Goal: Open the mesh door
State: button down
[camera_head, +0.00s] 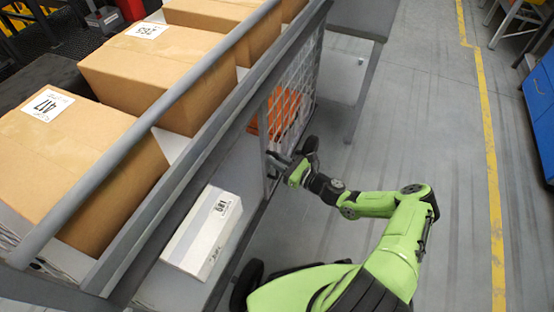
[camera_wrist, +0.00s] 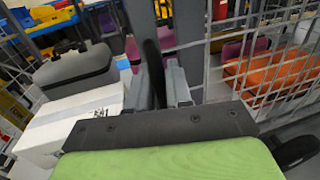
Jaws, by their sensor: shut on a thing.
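The mesh door (camera_head: 291,101) is a light grey wire panel below the conveyor's side rail, roughly in line with that side. It also stands at the right of the wrist view (camera_wrist: 262,62), with a grey upright at its near edge. My gripper (camera_head: 283,163) is at the door's near lower edge. In the wrist view, my gripper's fingers (camera_wrist: 158,84) are on both sides of a dark upright handle (camera_wrist: 152,62) and shut on it. Where the handle joins the door is hard to see.
An orange item (camera_head: 274,115) sits behind the mesh. Cardboard boxes (camera_head: 152,75) stand on the conveyor. The floor (camera_head: 420,130) on the right is clear.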

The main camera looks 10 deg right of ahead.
jog(key=c, duration=1.2)
grip_release()
jog(key=p+v, duration=0.2)
jog(key=v, duration=1.3)
jog(key=shift+s+d, duration=0.3)
